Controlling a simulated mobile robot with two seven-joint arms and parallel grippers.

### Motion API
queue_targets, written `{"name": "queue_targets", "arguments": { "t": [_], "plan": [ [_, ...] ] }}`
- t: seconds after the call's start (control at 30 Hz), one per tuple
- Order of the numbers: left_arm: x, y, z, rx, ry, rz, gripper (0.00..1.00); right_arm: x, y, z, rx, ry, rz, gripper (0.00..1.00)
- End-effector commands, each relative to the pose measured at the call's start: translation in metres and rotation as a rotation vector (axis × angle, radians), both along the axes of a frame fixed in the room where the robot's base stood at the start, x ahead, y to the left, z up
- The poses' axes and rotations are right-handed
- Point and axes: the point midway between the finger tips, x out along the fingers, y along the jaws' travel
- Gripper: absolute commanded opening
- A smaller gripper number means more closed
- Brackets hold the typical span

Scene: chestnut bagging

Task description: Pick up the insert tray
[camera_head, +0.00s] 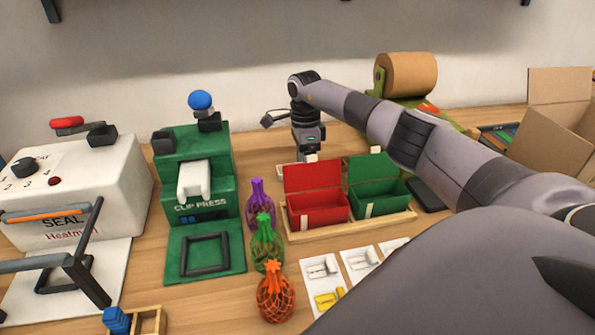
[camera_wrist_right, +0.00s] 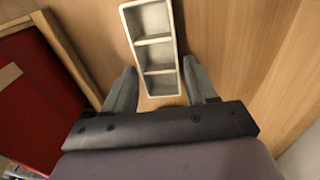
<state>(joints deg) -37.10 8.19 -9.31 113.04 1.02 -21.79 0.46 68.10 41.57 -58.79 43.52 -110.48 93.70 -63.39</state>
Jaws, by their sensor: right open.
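The insert tray (camera_wrist_right: 153,42) is a narrow, pale grey tray with three compartments in a row, lying on the wooden table in the right wrist view. My right gripper (camera_wrist_right: 160,66) is open, with one finger on each side of the tray's near end. I see gaps beside the tray; its height below the fingertips is hard to judge. In the head view my right gripper (camera_head: 308,155) points down behind the red box, which hides the tray there or most of it. My left gripper is not in view.
The red box (camera_head: 318,208) and green box (camera_head: 380,193) stand in a wooden holder (camera_head: 345,230) just in front of my right gripper. The green clip press (camera_head: 205,215) is to its left, with several net bags nearby. A paper roll (camera_head: 408,74) stands behind my right arm.

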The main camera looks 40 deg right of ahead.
Motion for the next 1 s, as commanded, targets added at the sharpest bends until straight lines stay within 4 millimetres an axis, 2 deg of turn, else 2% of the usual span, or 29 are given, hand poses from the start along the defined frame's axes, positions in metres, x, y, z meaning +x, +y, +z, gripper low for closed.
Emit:
{"name": "queue_targets", "arguments": {
  "t": [0.13, 0.17, 0.2, 0.27, 0.3, 0.77, 0.87, 1.0],
  "plan": [
    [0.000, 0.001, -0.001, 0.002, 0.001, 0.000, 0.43, 0.000, 0.000, 0.000, 0.000, 0.000, 0.000, 0.57],
    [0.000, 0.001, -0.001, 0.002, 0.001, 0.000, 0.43, 0.000, 0.000, 0.000, 0.000, 0.000, 0.000, 0.53],
    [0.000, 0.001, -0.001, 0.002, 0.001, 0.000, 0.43, 0.000, 0.000, 0.000, 0.000, 0.000, 0.000, 0.40],
    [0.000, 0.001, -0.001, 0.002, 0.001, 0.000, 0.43, 0.000, 0.000, 0.000, 0.000, 0.000, 0.000, 0.21],
    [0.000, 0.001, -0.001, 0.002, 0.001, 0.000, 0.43, 0.000, 0.000, 0.000, 0.000, 0.000, 0.000, 0.15],
    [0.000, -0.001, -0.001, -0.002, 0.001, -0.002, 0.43, 0.001, 0.000, 0.006, 0.000, -0.001, 0.001, 0.14],
    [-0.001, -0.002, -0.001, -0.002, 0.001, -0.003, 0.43, 0.001, 0.000, 0.015, 0.000, -0.003, 0.001, 0.14],
    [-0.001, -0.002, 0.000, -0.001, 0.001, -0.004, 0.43, 0.001, 0.000, 0.038, -0.001, -0.005, 0.001, 0.14]
  ]
}}
